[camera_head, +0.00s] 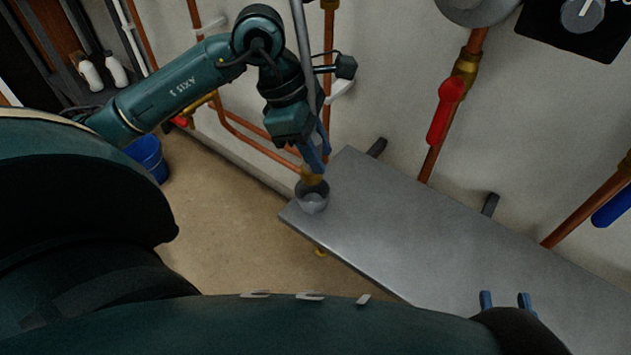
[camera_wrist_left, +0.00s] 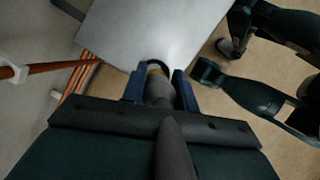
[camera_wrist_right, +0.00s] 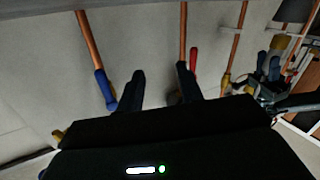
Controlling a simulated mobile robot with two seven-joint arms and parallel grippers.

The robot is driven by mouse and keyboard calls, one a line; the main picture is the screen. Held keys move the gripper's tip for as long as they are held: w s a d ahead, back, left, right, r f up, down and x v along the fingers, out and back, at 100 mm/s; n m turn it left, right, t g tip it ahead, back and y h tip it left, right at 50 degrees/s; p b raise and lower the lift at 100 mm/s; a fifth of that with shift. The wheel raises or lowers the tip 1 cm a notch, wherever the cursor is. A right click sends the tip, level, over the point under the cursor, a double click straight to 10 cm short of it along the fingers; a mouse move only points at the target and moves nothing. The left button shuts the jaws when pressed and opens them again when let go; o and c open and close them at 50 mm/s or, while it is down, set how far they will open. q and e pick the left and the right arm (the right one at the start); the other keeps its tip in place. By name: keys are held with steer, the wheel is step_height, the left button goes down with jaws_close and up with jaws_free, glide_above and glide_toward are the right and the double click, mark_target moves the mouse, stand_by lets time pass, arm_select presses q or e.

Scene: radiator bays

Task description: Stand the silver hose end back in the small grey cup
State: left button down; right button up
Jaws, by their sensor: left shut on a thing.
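My left gripper (camera_head: 318,158) is shut on the silver hose end (camera_wrist_left: 157,90), with one blue finger on each side of it in the left wrist view. The grey hose (camera_head: 302,35) runs up from it. A brass-coloured collar (camera_head: 311,178) shows just below the fingers. The small grey cup (camera_head: 313,203) stands at the left corner of the metal shelf. The collar overlaps the cup's far rim in the head view; whether the tip is inside cannot be told. My right gripper (camera_head: 505,299) is open and empty, its fingers apart in the right wrist view (camera_wrist_right: 159,88).
The grey metal shelf (camera_head: 400,225) is otherwise bare. Copper pipes with a red valve handle (camera_head: 445,110) and a blue one (camera_head: 612,205) stand along the wall behind it. A blue bucket (camera_head: 148,157) stands on the floor at left.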

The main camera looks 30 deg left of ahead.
mark_target(317, 178)
arm_select(q)
step_height(317, 178, down, 3)
arm_select(e)
steer(key=shift+a, duration=0.15)
arm_select(q)
step_height(317, 178, down, 3)
steer(key=shift+f+b, duration=0.15)
steer(key=shift+b, duration=0.6)
arm_select(e)
steer(key=shift+s+a+n+t+y, duration=0.1)
steer(key=shift+a+n+t+y, duration=0.1)
steer(key=shift+n+t+y, duration=0.25)
arm_select(q)
steer(key=shift+f+b, duration=0.25)
steer(key=shift+b, duration=0.05)
arm_select(e)
steer(key=shift+a+y, duration=0.1)
steer(key=shift+y, duration=0.15)
arm_select(q)
steer(key=c, duration=1.1)
jaws_free()
arm_select(e)
steer(key=shift+r, duration=0.1)
